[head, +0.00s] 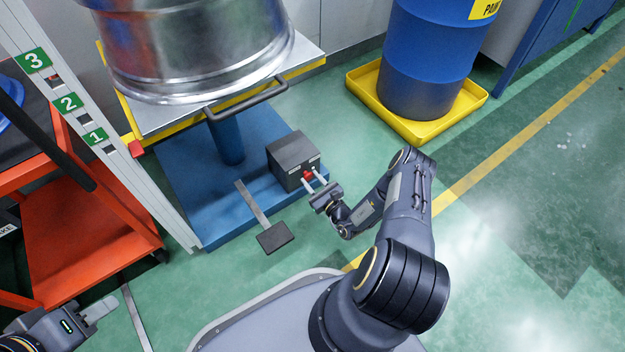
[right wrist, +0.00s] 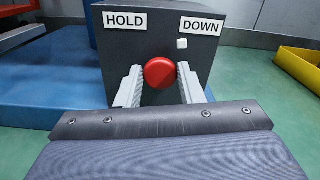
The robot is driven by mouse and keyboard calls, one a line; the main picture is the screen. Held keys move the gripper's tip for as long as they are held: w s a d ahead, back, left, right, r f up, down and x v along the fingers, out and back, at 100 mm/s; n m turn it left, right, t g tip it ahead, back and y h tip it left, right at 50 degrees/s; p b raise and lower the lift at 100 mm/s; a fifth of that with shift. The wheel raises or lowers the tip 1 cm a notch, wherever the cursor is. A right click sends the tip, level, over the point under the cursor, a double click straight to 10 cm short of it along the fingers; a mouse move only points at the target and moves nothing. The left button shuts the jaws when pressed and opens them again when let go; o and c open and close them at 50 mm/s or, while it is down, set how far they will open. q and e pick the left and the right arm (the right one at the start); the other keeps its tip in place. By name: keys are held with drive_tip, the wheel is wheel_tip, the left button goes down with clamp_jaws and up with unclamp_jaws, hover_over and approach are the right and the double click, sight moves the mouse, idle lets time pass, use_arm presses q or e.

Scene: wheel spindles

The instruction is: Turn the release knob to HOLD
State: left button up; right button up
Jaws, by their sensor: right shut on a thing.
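The red release knob (right wrist: 160,73) sits on the front of a dark grey box (head: 291,156). White labels above it read HOLD (right wrist: 125,20) on the left and DOWN (right wrist: 201,26) on the right. My right gripper (right wrist: 160,84) is shut on the red knob, one pale finger at each side. In the head view the knob (head: 308,176) shows small between the fingers. I cannot make out a pointer on the knob. My left gripper (head: 98,309) is at the lower left, far from the box; its finger gap is not clear.
The box stands on a blue lift base (head: 190,195) with a pedal (head: 274,238) in front. A metal wheel rim (head: 200,50) rests on the platform above. A red cart (head: 85,230) stands left. A blue drum (head: 425,60) stands in a yellow tray (head: 455,120).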

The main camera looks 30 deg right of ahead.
drive_tip(key=n+p, duration=0.1)
drive_tip(key=n, duration=0.3)
drive_tip(key=shift+n+p, duration=0.3)
drive_tip(key=n+p, duration=0.1)
drive_tip(key=n, duration=0.2)
drive_tip(key=shift+s+n+p, duration=0.1)
drive_tip(key=shift+n+p, duration=0.2)
drive_tip(key=n+p, duration=0.2)
drive_tip(key=n, duration=0.2)
drive_tip(key=shift+a, duration=0.1)
drive_tip(key=shift+f+n+p, duration=0.2)
drive_tip(key=shift+n+p, duration=0.55)
drive_tip(key=shift+n, duration=1.15)
drive_tip(key=o, duration=0.9)
